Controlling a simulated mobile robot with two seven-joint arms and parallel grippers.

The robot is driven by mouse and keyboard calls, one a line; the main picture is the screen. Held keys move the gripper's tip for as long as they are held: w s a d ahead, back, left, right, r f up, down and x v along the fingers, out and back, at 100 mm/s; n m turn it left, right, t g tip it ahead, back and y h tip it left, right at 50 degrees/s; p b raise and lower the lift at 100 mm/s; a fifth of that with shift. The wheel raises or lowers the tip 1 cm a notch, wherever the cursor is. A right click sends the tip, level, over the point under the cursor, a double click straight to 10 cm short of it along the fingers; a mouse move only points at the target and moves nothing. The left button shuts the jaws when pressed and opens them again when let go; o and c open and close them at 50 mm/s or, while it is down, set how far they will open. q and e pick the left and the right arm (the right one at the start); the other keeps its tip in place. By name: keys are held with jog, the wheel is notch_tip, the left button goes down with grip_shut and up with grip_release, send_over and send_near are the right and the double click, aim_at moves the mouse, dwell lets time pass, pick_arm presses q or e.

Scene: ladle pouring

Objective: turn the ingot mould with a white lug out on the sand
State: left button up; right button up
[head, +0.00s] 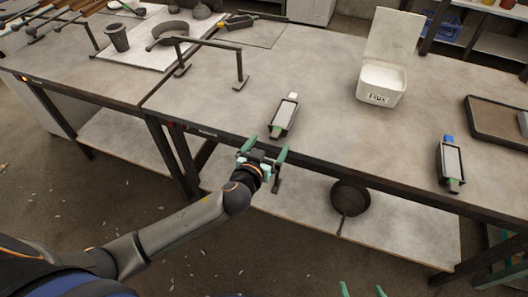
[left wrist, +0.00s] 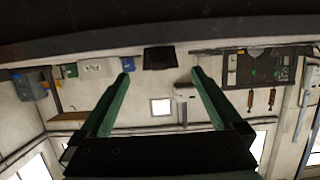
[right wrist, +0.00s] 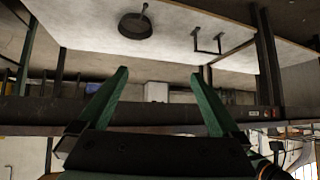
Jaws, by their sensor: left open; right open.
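The ingot mould with a white lug (head: 284,117) stands on the bench near its front edge, its white lug at the far end. A second mould, with a blue lug (head: 451,163), stands further right. The sand (head: 500,117) lies in a dark-rimmed tray at the right edge of the head view. My left gripper (head: 264,148) is open and empty at the bench's front edge, just nearer than the white-lug mould and apart from it. My right gripper (head: 362,290) is open and empty at the bottom of the head view, in front of the bench.
A white flux box (head: 381,82) with its lid up stands behind the moulds. A dark stand (head: 239,68) and a cup (head: 117,38) are at the left. A pan (head: 350,197) rests on the lower shelf. The bench between the two moulds is clear.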

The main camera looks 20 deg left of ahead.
aim_at(273, 138)
pick_arm(q)
jog(key=b+x, duration=0.2)
jog(key=x, duration=0.3)
jog(key=shift+w+f+b, duration=0.15)
jog(key=shift+w+b, duration=0.2)
jog(key=shift+w, duration=0.2)
grip_shut()
dwell(0.7)
